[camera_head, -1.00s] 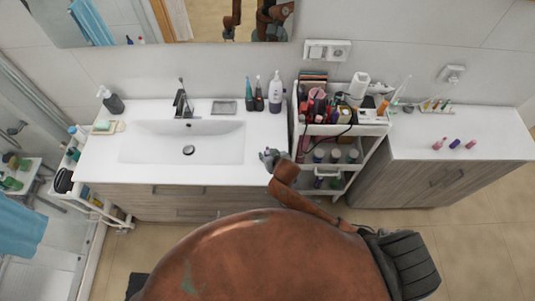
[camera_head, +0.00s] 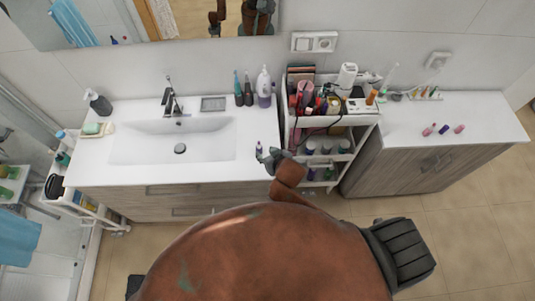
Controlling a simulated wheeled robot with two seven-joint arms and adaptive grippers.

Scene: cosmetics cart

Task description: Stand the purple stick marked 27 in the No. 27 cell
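A small purple stick (camera_head: 444,130) lies on the right white counter, between two pink sticks (camera_head: 429,130) and (camera_head: 459,129). The number on it is too small to read. A low rack with several small upright items (camera_head: 428,95) stands at the back of that counter; its cell numbers cannot be read. My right gripper (camera_head: 265,155) is over the front edge of the sink counter, far left of the sticks. A tiny purplish spot (camera_head: 259,147) shows at its tip; I cannot tell what it is, or whether the fingers are open. My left gripper is not in view.
A white cart (camera_head: 356,127) crowded with cosmetics and cables stands between the sink counter (camera_head: 217,172) and the right counter (camera_head: 500,130). Bottles (camera_head: 264,86) stand behind the sink. The right counter's front is mostly clear around the sticks.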

